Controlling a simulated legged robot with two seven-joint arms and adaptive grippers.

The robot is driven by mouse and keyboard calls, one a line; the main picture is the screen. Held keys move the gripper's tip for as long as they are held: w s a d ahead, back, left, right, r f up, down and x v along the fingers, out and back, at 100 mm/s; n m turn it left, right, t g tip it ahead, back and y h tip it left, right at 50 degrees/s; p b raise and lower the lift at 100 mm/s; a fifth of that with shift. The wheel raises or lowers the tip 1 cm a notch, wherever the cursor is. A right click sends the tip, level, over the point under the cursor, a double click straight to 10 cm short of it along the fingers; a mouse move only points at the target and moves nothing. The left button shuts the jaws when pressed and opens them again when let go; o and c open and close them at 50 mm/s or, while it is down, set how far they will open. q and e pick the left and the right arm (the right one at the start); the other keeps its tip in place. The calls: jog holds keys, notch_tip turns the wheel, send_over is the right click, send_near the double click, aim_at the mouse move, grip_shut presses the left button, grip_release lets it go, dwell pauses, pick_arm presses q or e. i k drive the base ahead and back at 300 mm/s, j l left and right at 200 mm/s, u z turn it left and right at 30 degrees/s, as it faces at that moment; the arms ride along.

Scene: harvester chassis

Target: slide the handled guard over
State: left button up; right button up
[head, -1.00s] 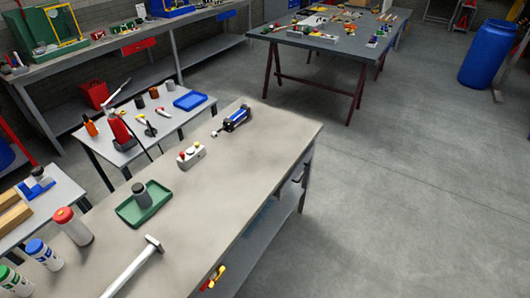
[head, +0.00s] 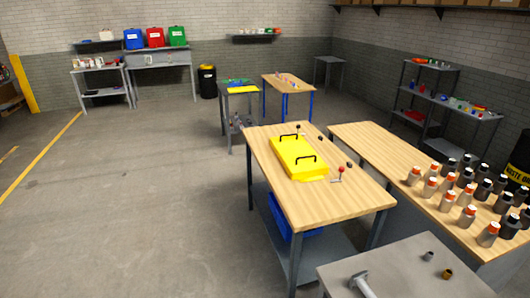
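A yellow guard (head: 290,157) with two black handles lies on a wooden-topped table (head: 330,207) right of the middle in the head view. One handle is near its far end and the other near its near end. A yellow strip shows at its near end. Small levers with red or dark knobs (head: 341,170) stand on the tabletop to its right. Neither of my grippers is in view.
A wooden bench (head: 372,151) with several orange-capped and black bottles stands to the right. A grey table (head: 400,280) with a hammer (head: 362,285) is nearest, at the bottom right. A blue bin (head: 283,215) sits on the guard table's lower shelf. Floor at left is clear.

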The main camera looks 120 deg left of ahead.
aim_at(297, 151)
jog(key=u, duration=3.65)
jog(key=i+j, duration=0.3)
jog(key=i+j+z, duration=0.1)
jog(key=i+j, duration=0.2)
jog(key=j, duration=0.2)
jog(key=i+j, duration=0.3)
jog(key=i+j+z, duration=0.15)
jog(key=i+j, duration=0.15)
jog(key=j, duration=0.2)
jog(key=i+j, duration=0.25)
jog(key=j, duration=0.2)
